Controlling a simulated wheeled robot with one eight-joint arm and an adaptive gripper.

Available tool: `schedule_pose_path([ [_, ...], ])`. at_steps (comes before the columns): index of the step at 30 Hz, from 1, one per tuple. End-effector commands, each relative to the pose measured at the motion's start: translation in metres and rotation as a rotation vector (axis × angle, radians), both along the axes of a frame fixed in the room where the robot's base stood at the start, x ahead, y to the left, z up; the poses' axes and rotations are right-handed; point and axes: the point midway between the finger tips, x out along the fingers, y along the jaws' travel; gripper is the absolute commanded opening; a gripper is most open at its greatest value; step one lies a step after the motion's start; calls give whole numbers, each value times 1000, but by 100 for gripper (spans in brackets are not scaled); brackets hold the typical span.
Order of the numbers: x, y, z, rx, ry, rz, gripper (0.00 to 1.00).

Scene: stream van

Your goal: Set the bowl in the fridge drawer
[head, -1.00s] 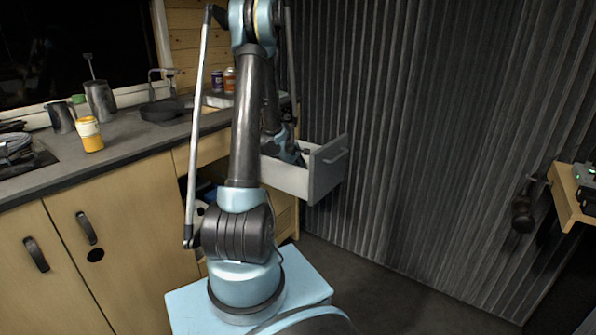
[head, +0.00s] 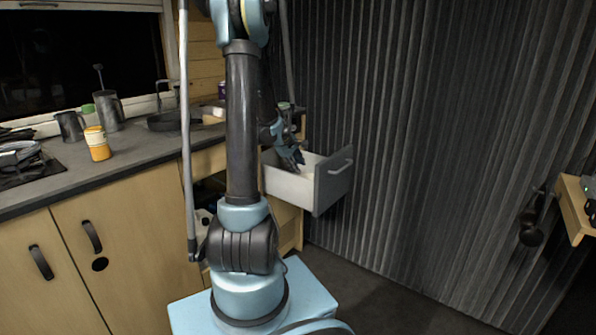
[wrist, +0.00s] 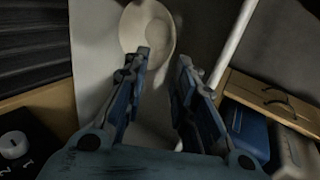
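The pale bowl (wrist: 148,28) shows in the wrist view just beyond my fingertips, on the light floor of the drawer (wrist: 90,50). In the head view the drawer (head: 286,184) is pulled out, with a grey front; I cannot make out the bowl there. My gripper (wrist: 165,58) is open, with a clear gap between its two fingers and nothing held between them. The fingertips overlap the near edge of the bowl in the picture; I cannot tell whether they touch it. In the head view my gripper (head: 297,160) reaches down into the drawer.
The counter (head: 140,150) at left holds an orange-and-white jar (head: 97,143), metal jugs (head: 109,110) and a pan (head: 172,121). A dark ribbed wall (head: 430,130) stands close behind the drawer. A wooden shelf (head: 577,213) is at far right. The floor before the wall is clear.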

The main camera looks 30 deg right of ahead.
Motion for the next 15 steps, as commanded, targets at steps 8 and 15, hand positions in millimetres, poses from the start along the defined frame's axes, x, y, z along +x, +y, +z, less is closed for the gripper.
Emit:
schedule_pose_path([
  [8, -4, 9, 14, 0, 0, 0, 25],
  [15, -11, 52, 33, 44, -29, -14, 25],
])
